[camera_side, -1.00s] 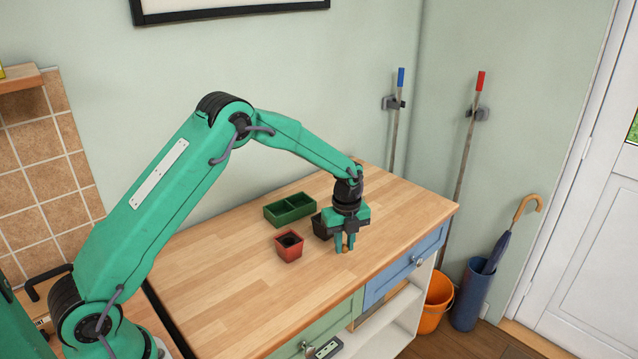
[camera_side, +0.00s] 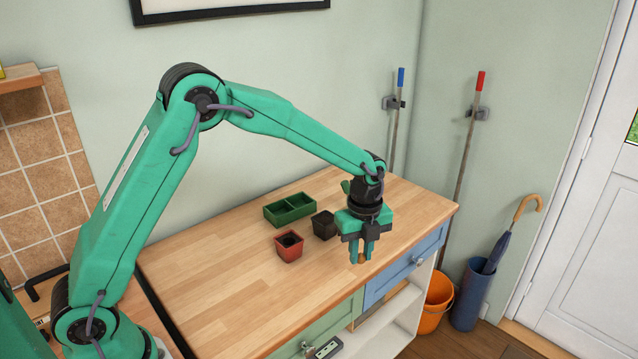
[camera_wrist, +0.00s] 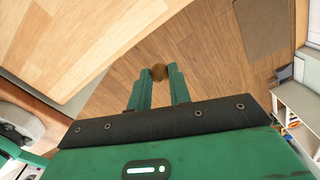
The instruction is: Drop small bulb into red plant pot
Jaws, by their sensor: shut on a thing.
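The red plant pot (camera_side: 289,251) stands upright on the wooden worktop in the side view, with dark soil inside. My gripper (camera_side: 361,258) is to the right of it, pointing down near the worktop's front edge. It is shut on the small brown bulb (camera_side: 361,261), which shows at the fingertips. In the wrist view the bulb (camera_wrist: 159,72) sits between the tips of my gripper (camera_wrist: 159,76), seen against the brown floor. The red pot is not in the wrist view.
A black pot (camera_side: 323,227) stands between the red pot and my gripper. A green divided tray (camera_side: 290,211) lies behind the red pot. The worktop (camera_side: 215,275) is clear at left and front. An orange bucket (camera_side: 434,304) stands on the floor at right.

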